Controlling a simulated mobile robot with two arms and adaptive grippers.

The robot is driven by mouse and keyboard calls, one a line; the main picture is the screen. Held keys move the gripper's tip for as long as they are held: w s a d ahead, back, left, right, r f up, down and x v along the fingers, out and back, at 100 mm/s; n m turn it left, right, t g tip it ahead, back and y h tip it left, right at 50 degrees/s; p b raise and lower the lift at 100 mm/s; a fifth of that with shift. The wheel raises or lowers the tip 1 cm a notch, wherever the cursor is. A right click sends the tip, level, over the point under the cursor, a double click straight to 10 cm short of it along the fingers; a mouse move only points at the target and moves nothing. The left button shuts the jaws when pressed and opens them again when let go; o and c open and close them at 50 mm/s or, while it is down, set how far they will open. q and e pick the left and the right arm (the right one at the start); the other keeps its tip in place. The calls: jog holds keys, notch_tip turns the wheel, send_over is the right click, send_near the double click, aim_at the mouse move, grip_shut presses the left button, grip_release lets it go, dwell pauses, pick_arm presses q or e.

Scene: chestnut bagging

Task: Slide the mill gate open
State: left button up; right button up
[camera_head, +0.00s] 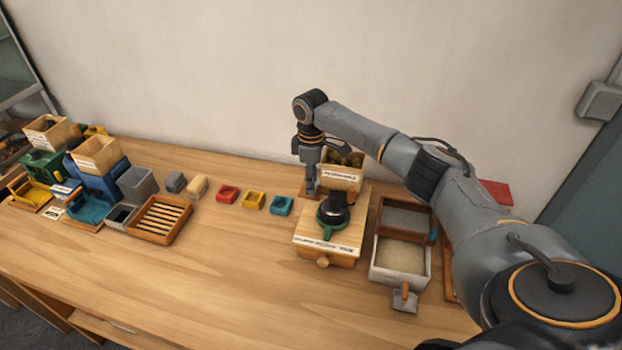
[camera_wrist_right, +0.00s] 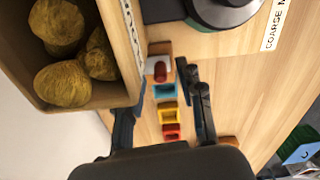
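The mill is a light wooden box (camera_head: 323,233) with a black-and-green round top (camera_head: 334,210), a front label and a round wooden knob. Its edge and label (camera_wrist_right: 275,25) show in the right wrist view. My right gripper (camera_head: 311,186) points down at the mill's back left, close to a small brown wooden piece (camera_head: 303,194). In the wrist view its fingers (camera_wrist_right: 160,85) are apart. A small orange-brown piece with a red knob (camera_wrist_right: 159,70) shows between them, with no clear contact. I cannot tell whether this piece is the gate. My left gripper is out of view.
A wooden bin (camera_head: 341,176) of brown lumps stands behind the mill, close beside the gripper. Red, yellow and blue trays (camera_head: 254,201) sit to the left. A sieve box (camera_head: 405,217) and a pale-filled tray (camera_head: 373,272) stand to the right. The front left table is clear.

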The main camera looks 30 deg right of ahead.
grip_shut()
jog(key=shift+w+a+r, duration=0.1)
jog(key=shift+w+a, duration=0.85)
jog(key=shift+w, duration=0.15)
grip_release()
jog(key=shift+w+a, duration=0.1)
notch_tip(320, 180, up, 12)
